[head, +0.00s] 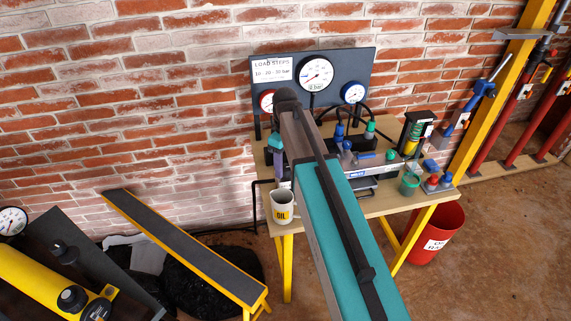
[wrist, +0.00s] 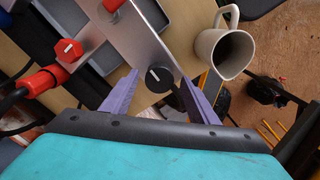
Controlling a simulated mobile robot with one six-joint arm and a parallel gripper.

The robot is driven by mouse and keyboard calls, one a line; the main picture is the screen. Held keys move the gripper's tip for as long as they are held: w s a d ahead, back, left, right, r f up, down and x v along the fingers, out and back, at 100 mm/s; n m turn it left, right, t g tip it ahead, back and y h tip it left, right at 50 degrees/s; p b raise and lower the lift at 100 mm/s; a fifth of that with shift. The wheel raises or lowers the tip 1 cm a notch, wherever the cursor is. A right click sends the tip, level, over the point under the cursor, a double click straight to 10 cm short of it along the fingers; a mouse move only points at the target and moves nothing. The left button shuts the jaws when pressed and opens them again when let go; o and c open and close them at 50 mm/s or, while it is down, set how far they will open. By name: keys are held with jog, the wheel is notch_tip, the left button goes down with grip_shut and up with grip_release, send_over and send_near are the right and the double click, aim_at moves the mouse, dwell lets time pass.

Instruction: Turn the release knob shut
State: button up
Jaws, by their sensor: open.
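A round black knob (wrist: 159,78) with a pale pointer line sits on a bare metal plate (wrist: 140,42) in the wrist view; I take it for the release knob. My gripper (wrist: 158,80) is open, with one purple finger on each side of the knob. The fingertips are close to the knob's sides; I cannot tell whether they touch it. In the head view my arm covers the knob, and a purple finger shows beside the arm over the bench (head: 385,206).
Red hexagonal knobs (wrist: 69,49) and a red hose fitting (wrist: 44,80) lie left. A gauge board (head: 317,72) stands behind the bench.

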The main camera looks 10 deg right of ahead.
jog(key=shift+f, duration=0.3)
jog(key=c, duration=1)
jog(key=shift+c, duration=0.2)
